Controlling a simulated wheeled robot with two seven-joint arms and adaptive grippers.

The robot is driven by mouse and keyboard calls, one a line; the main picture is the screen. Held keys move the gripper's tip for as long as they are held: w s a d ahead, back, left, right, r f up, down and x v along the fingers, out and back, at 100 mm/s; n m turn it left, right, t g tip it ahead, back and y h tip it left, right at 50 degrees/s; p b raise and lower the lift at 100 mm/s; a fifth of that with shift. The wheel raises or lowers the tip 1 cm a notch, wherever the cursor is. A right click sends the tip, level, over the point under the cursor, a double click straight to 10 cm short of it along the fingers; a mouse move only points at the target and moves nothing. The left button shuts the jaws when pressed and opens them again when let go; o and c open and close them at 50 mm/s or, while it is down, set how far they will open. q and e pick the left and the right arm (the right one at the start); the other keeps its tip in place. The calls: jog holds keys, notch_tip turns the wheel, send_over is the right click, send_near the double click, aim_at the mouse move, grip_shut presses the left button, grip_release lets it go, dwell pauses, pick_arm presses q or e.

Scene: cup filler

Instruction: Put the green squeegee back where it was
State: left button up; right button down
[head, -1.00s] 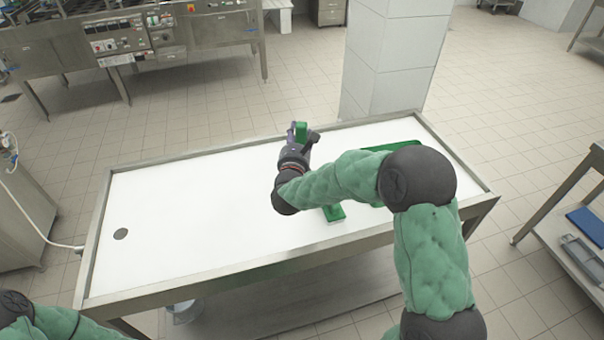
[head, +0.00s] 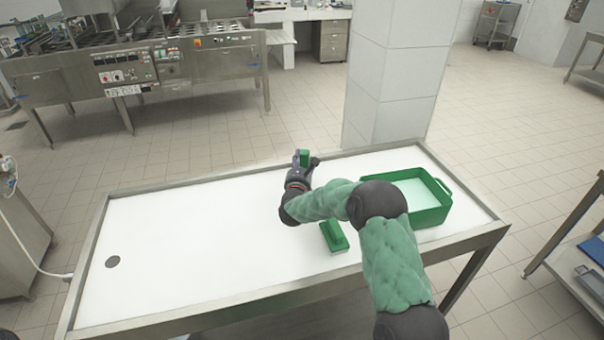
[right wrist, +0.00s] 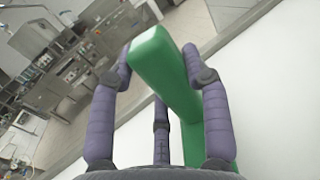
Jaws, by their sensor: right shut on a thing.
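The green squeegee (head: 304,156) is in my right gripper (head: 303,166), over the far middle part of the white-topped table. In the right wrist view the squeegee (right wrist: 165,70) appears as green bars between the purple fingers of the right gripper (right wrist: 165,80). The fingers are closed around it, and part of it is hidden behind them. I cannot tell from the head view whether it touches the table. My left gripper is out of view.
A green block-shaped tool (head: 334,238) lies on the table (head: 200,230) near the front middle. A green tub (head: 432,216) stands at the right end, partly behind my right arm. A white pillar (head: 392,80) rises behind the table. The table's left half is clear.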

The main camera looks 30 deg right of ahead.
jog(key=shift+w+d+f, duration=0.35)
jog(key=shift+w+f, duration=0.1)
jog(key=shift+f, duration=0.1)
notch_tip(320, 180, down, 3)
jog(key=shift+f+b, duration=0.1)
jog(key=shift+b, duration=0.8)
jog(key=c, duration=0.6)
grip_release()
